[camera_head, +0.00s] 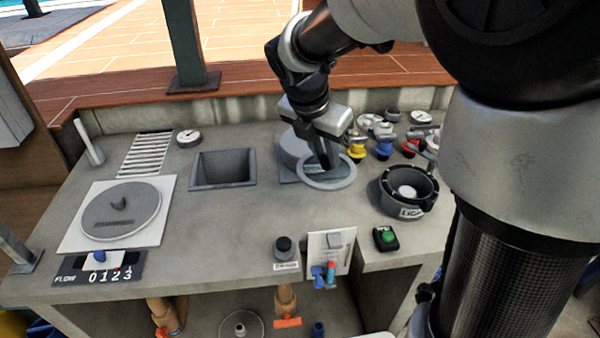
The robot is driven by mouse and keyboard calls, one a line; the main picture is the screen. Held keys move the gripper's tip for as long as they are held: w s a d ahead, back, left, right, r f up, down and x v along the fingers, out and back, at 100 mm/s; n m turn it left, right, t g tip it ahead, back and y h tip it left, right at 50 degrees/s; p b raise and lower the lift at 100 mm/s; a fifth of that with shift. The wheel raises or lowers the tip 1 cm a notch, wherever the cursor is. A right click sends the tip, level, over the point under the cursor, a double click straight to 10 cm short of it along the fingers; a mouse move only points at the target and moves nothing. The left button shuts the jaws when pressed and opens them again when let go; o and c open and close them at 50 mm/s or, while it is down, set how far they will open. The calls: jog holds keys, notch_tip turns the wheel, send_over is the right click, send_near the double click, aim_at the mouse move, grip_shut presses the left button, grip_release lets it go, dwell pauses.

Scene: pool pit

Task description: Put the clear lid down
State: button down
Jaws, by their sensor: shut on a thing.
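The clear lid (340,182) is a round, see-through disc with a pale rim, near the middle of the counter. My gripper (325,158) points down from above and is shut on the lid at its middle. The lid looks level and low over the counter. I cannot tell whether it touches the surface. My gripper hides part of the lid's far side.
A grey round housing (291,148) stands just behind the lid to the left. A square pit (222,168) lies further left. A dark round pot (408,195) stands to the right, with coloured valves (383,148) behind it.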

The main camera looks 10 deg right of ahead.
notch_tip(320, 180, down, 10)
jog(key=b, duration=0.3)
jog(key=shift+f, duration=0.1)
jog(key=shift+f, duration=0.15)
jog(key=c, duration=1.5)
grip_release()
